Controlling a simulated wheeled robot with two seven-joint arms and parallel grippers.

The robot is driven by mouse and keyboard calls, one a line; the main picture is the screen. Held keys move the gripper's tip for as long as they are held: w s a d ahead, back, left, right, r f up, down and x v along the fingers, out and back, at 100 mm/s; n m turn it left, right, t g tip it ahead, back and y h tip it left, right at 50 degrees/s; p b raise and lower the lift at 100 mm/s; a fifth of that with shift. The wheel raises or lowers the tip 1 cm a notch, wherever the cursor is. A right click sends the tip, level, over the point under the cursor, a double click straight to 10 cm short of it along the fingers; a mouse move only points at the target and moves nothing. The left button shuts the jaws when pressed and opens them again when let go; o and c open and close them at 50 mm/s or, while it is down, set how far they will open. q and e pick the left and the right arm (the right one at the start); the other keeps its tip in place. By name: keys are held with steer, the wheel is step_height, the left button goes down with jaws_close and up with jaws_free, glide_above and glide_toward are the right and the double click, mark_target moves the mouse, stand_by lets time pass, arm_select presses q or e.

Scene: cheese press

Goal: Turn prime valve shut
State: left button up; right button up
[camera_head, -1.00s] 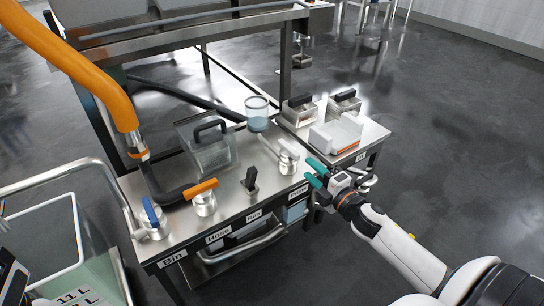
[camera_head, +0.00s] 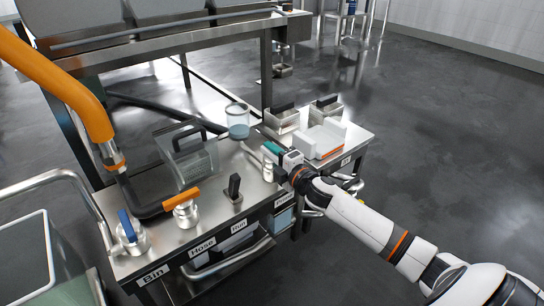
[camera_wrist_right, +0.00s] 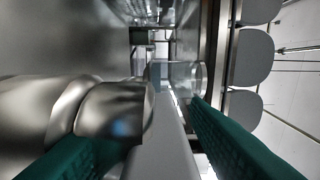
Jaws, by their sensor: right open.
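The white-handled valve (camera_head: 268,172) stands on the steel bench top, to the right of a black switch. Whether the fingers touch the handle I cannot tell. My left gripper is not in view.
An orange-handled valve (camera_head: 184,212) and a blue-handled valve (camera_head: 130,236) stand further left, with the black switch (camera_head: 234,188) between. A clear cup (camera_head: 238,122) stands behind the gripper.

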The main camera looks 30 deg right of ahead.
steer(key=shift+c, duration=0.3)
jaws_close()
